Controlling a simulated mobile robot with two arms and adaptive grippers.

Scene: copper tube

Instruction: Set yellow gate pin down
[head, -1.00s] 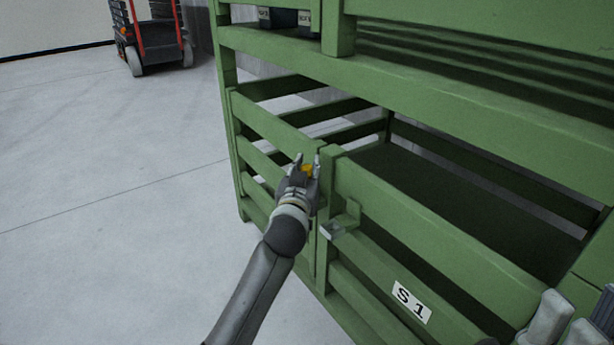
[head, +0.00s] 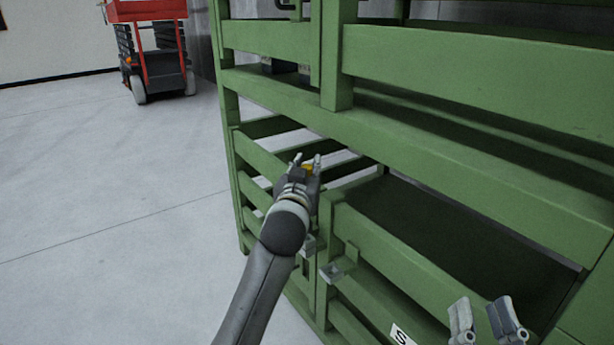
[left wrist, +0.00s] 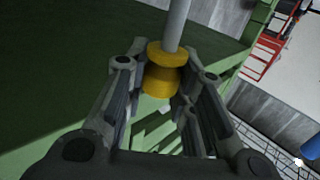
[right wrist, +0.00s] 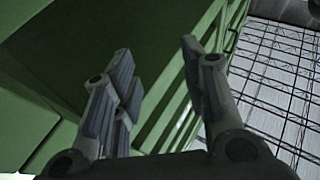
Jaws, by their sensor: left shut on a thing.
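The yellow gate pin (head: 307,168) is between the fingers of my left gripper (head: 307,163), just above the top rails of the lower green gates. In the left wrist view its yellow head (left wrist: 163,76) and grey shaft (left wrist: 176,25) show, with the fingers around the head. My left gripper is shut on it. The pin's shaft is hidden in the head view. My right gripper (head: 486,318) is at the lower right in front of the rack, open and empty; it also shows in the right wrist view (right wrist: 157,65).
Grey latch brackets (head: 337,269) sit on the gates where they meet. The green rack (head: 470,165) fills the right, with a dark shelf (head: 440,225) behind the gate. A red lift (head: 150,45) stands at the back left. The floor on the left is clear.

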